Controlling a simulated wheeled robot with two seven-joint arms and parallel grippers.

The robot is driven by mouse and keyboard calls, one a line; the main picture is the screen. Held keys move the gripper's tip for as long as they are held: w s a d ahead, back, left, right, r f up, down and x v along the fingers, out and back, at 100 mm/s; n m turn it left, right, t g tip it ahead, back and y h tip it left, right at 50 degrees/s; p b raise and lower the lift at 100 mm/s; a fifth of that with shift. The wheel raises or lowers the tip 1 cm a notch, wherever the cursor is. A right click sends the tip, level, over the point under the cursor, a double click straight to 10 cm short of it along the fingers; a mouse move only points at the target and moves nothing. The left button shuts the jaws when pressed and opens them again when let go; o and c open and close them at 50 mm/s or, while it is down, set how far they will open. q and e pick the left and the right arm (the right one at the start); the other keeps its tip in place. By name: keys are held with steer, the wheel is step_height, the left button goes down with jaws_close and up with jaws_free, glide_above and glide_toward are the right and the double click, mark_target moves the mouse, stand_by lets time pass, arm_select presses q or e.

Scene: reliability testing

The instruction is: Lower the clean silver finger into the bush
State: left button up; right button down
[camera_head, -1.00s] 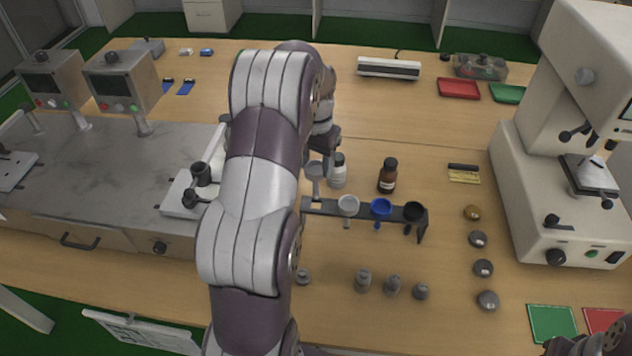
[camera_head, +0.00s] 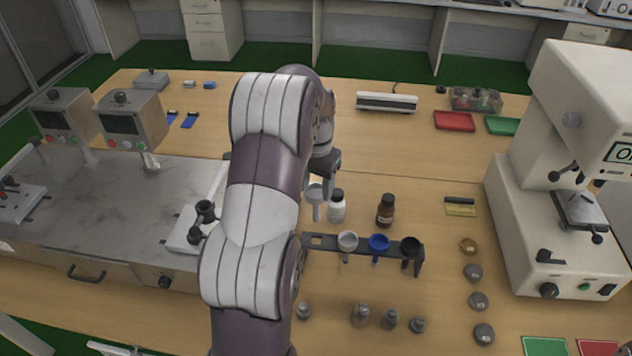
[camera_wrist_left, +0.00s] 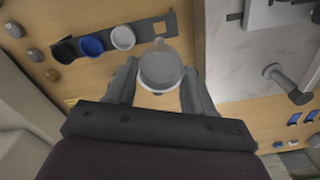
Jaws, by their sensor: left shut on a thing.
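My left gripper (camera_head: 324,170) is shut on the silver finger (camera_head: 315,192), a grey cup-like head with a narrow stem below, held upright in the air behind the rack. In the left wrist view the finger (camera_wrist_left: 160,68) sits between the two fingertips (camera_wrist_left: 160,88), its round head facing the camera. The dark rack (camera_head: 332,241) has an open square hole at its left end and holds white, blue and black cups. I cannot pick out the bush for certain; a white fixture with dark posts (camera_head: 205,211) stands left of my arm, partly hidden by it.
Several small metal pieces (camera_head: 361,315) lie in front of the rack. A large white machine (camera_head: 540,235) stands at right. The grey slab (camera_head: 120,215) with two control boxes is at left.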

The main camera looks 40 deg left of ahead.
mark_target(316, 197)
arm_select(q)
steer(key=shift+f+b, duration=1.5)
steer(key=shift+f, duration=1.75)
